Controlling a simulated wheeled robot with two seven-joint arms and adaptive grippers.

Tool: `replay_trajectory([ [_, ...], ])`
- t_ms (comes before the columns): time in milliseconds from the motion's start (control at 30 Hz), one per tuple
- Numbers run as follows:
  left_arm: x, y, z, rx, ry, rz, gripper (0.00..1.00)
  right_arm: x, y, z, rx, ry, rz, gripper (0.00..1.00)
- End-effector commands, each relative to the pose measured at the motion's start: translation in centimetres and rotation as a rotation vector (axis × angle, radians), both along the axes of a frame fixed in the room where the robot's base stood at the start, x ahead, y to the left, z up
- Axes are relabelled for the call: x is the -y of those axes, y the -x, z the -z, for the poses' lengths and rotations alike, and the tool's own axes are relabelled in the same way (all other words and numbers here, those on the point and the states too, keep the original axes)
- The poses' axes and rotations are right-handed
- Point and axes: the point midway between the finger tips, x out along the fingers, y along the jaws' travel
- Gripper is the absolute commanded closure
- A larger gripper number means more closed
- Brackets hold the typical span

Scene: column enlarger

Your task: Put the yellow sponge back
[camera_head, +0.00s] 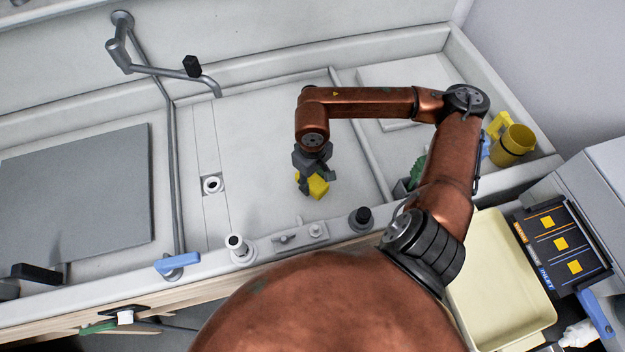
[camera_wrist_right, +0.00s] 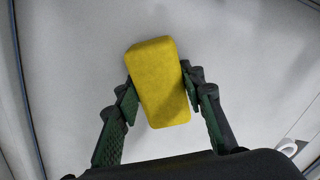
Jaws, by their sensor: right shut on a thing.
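The yellow sponge (camera_head: 318,186) is a small block in the sink basin area, low in the middle of the head view. My right gripper (camera_head: 314,180) is shut on it, with dark fingers on its two sides. In the right wrist view the sponge (camera_wrist_right: 158,82) sits between the two green-padded fingers of the right gripper (camera_wrist_right: 160,92), slightly tilted. Pale basin floor shows behind it; I cannot tell whether the sponge touches the floor. My left gripper is not in view.
The pale basin floor (camera_head: 255,150) around the sponge is clear. A drain (camera_head: 212,185) lies left. Taps line the front ledge. A cream tray (camera_head: 500,290) lies at the lower right.

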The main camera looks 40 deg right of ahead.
Motion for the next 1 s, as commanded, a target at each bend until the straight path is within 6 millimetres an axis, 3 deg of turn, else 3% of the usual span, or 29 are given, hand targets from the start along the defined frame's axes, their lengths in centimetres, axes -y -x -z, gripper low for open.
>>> replay_trajectory([
  [933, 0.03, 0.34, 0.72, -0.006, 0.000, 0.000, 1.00, 0.01, 0.01, 0.85, 0.000, 0.000, 0.000, 0.98],
  [967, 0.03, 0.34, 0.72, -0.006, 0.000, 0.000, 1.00, 0.01, 0.01, 0.84, 0.000, 0.000, 0.000, 0.62],
  [1000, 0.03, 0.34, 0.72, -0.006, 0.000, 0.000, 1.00, 0.01, 0.01, 0.85, 0.000, 0.000, 0.000, 0.59],
])
